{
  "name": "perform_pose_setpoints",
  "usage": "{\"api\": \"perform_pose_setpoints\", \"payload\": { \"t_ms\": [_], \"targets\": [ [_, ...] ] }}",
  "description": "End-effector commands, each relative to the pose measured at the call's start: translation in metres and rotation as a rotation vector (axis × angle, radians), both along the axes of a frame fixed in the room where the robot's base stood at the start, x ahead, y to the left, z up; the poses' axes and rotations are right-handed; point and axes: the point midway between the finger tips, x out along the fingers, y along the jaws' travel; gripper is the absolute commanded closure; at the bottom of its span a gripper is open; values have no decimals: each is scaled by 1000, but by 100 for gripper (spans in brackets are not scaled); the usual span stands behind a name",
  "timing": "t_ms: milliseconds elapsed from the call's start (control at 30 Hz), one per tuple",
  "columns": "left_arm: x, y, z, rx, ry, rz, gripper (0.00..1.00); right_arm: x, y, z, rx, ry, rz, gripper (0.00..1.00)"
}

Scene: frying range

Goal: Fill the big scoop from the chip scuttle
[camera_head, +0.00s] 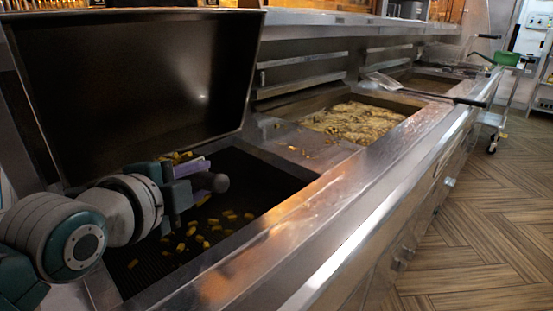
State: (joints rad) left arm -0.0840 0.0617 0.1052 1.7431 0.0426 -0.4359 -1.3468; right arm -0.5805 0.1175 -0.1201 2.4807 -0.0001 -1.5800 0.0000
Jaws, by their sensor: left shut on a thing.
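The chip scuttle (262,192) is a dark sunken bin in the steel range, with a tall dark metal hood behind it. Several yellow chips (205,232) lie scattered on its dark floor. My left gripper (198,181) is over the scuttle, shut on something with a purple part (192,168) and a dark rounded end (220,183). This looks like the big scoop's handle, but the scoop's body is mostly hidden behind my gripper and wrist. A few more chips (180,157) show just behind the gripper; I cannot tell whether they are in the scoop. My right gripper is out of view.
A fryer pan (352,121) full of frying food is further along the range. A long dark-handled tool (425,94) lies across its far end. The steel front ledge (330,200) is clear. A trolley with a green container (505,58) stands beyond; the wooden floor at right is free.

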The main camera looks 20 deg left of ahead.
Motion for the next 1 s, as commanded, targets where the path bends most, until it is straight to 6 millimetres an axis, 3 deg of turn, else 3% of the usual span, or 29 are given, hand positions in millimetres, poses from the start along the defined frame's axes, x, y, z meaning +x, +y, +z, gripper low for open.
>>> {"api": "perform_pose_setpoints", "payload": {
  "t_ms": [533,1000],
  "targets": [
    [-10,-25,37,152,-67,0,100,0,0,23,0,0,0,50],
    [-17,-41,58,256,-110,0,100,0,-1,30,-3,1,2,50]
  ]
}}
